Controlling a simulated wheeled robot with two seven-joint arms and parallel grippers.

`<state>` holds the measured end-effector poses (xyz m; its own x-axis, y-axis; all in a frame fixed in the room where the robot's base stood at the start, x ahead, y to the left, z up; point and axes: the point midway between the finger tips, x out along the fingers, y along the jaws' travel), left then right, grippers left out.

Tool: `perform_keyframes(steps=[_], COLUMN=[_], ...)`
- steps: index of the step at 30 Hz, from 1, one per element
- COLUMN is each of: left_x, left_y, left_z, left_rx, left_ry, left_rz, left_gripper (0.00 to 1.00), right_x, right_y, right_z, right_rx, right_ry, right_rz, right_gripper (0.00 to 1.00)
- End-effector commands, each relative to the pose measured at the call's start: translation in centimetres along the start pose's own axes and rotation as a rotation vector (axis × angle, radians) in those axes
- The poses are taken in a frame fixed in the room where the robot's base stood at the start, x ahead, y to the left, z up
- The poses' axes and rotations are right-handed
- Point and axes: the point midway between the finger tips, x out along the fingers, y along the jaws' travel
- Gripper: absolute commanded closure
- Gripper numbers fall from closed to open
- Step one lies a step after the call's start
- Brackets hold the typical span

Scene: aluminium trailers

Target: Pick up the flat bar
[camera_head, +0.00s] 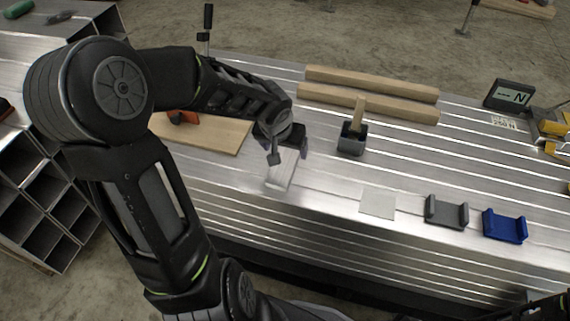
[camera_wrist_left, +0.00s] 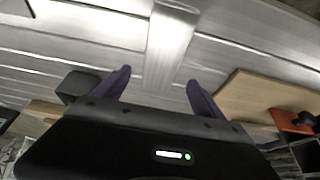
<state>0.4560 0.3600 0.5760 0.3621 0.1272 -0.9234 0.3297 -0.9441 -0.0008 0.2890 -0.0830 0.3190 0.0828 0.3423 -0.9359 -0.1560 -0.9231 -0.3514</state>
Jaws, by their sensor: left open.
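The flat bar (camera_head: 283,172) is a shiny metal strip lying on the aluminium trailer bed near its front edge, directly below my left gripper. My left gripper (camera_head: 289,152) is open and points down over the bar's far end, which it partly hides. In the left wrist view the bar (camera_wrist_left: 168,45) runs away from between the two open fingers (camera_wrist_left: 158,78). No grip on the bar shows, and I cannot tell how far above it the fingertips are. My right gripper does not show clearly in either view.
A wooden board (camera_head: 222,135) with an orange tool (camera_head: 183,117) lies left of the gripper. A dark holder with a wooden handle (camera_head: 352,139) stands to the right. A square plate (camera_head: 378,203), grey bracket (camera_head: 446,212) and blue bracket (camera_head: 505,226) lie along the front right.

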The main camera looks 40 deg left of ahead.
Motion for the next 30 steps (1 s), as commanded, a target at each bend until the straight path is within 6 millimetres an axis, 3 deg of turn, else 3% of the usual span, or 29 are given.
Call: perform_keyframes(steps=[3, 9, 28, 30], left_x=[2.3, 4.5, 4.5, 4.5], left_y=[0.1, 0.1, 0.1, 0.1], left_z=[0.3, 0.1, 0.1, 0.1], left_rx=[-0.001, -0.001, 0.000, 0.000], left_ry=[-0.003, -0.001, -0.001, -0.001], left_rz=[0.002, 0.001, 0.001, 0.000], left_gripper=[0.20, 0.20, 0.20, 0.25], right_x=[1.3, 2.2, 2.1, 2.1], right_y=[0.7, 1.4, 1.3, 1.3], right_z=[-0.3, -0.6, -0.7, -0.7], right_rx=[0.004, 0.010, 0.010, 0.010], right_ry=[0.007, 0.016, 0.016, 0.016], right_rz=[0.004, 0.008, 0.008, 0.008], right_gripper=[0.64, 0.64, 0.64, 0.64])
